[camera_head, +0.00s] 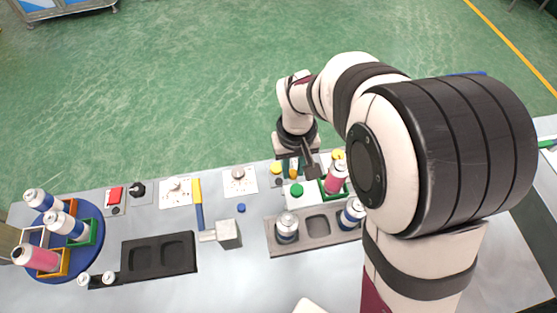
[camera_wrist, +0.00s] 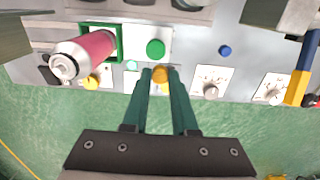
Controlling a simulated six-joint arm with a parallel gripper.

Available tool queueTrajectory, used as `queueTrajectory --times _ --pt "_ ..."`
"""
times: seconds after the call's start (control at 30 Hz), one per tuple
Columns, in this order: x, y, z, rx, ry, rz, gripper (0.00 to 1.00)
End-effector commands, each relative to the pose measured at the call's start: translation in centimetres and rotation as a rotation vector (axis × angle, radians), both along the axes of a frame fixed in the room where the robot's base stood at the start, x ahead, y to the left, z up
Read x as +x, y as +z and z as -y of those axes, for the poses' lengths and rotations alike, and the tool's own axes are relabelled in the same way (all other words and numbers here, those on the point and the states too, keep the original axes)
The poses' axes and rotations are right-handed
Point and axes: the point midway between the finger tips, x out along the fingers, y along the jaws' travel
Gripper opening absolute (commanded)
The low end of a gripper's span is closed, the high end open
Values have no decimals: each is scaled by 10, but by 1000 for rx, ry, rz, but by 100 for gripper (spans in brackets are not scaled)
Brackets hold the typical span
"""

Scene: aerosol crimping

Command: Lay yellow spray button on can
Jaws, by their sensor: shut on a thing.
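My gripper (camera_wrist: 160,74) is shut on a small yellow spray button (camera_wrist: 160,75), held between the fingertips. In the head view my gripper (camera_head: 296,174) is over the back of the table, left of the pink can. The pink can (camera_wrist: 83,56) stands in a green square holder (camera_wrist: 118,42), to the left of the fingertips in the wrist view. In the head view the same pink can (camera_head: 336,178) is partly beside my arm. Its silver top shows no button. More yellow shows between the fingers, just behind the held button; I cannot tell what it is.
A green button (camera_wrist: 155,49) and a blue button (camera_wrist: 225,51) lie near the fingertips. A grey tray (camera_head: 318,225) holds silver-topped cans in front. A hammer (camera_head: 200,215) and a black tray (camera_head: 158,256) lie left. A blue turntable (camera_head: 94,212) carries cans.

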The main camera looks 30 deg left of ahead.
Motion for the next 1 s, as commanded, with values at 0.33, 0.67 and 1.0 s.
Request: queueTrajectory --times 0.33,0.67,1.0 --pt "60 80 79 -3 -9 4 4" --pt "61 61 83 -5 -6 2 4" --pt "61 51 82 -3 -5 4 4"
